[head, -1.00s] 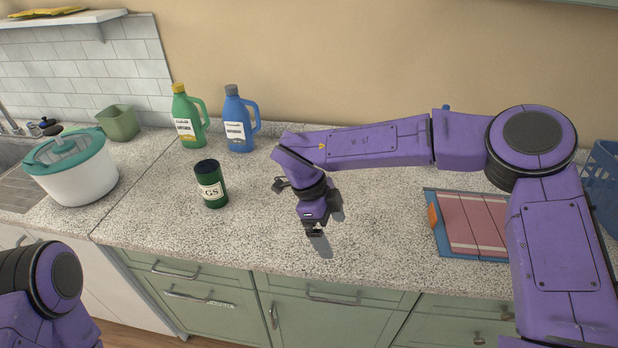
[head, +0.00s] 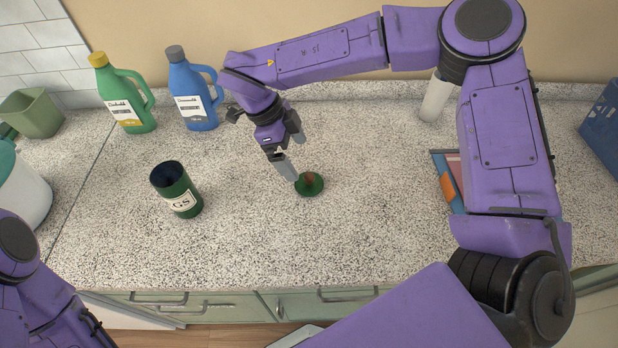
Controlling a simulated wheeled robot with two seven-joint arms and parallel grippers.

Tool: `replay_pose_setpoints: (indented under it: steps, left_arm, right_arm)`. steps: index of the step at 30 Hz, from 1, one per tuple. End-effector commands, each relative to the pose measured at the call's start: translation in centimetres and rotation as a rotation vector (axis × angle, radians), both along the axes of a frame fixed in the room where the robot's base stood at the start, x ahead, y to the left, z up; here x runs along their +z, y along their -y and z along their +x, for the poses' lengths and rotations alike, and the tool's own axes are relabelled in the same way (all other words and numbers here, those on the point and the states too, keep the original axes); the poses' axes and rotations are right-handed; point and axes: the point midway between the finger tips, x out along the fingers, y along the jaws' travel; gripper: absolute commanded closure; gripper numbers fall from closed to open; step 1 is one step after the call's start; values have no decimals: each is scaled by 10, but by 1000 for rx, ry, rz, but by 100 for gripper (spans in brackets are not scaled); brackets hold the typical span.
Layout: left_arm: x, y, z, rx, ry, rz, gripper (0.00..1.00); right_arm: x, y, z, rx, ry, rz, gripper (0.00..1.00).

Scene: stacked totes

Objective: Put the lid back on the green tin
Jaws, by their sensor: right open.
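The green tin (head: 182,203) stands upright on the counter, left of centre, with a pale "GS" label and an open, dark top. A round green lid (head: 316,188) with a reddish-brown knob lies on the counter to the right of the tin. My right gripper (head: 293,155) is open and empty, pointing down just behind and left of the lid. One fingertip shows close to the lid's left edge; I cannot tell if it touches. My left arm shows at the lower left, but its gripper is out of view.
A green jug (head: 126,100) and a blue jug (head: 190,95) stand behind the tin. A green container (head: 32,115) and a white pot (head: 22,195) are at the left. The counter between tin and lid is clear.

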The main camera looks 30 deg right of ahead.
Motion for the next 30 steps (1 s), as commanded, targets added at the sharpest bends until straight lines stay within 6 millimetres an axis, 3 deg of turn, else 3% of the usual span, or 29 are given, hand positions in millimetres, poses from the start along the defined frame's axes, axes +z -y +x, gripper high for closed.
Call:
replay_pose_setpoints:
  steps: [9, 23, 27, 30]
  left_arm:
    - [13, 0, 0, 0, 1, 1, 27]
    - [20, 0, 0, 0, 1, 1, 27]
    - [37, 0, 0, 1, 1, 0, 27]
    - [39, 0, 1, 0, 2, 0, 27]
  right_arm:
    - [-43, 14, -4, -2, -9, -1, 0]
    - [-56, 19, -7, 0, -8, -2, 0]
    - [-75, 28, -12, -1, -11, -1, 0]
    - [-91, 32, -15, -2, -9, -1, 0]
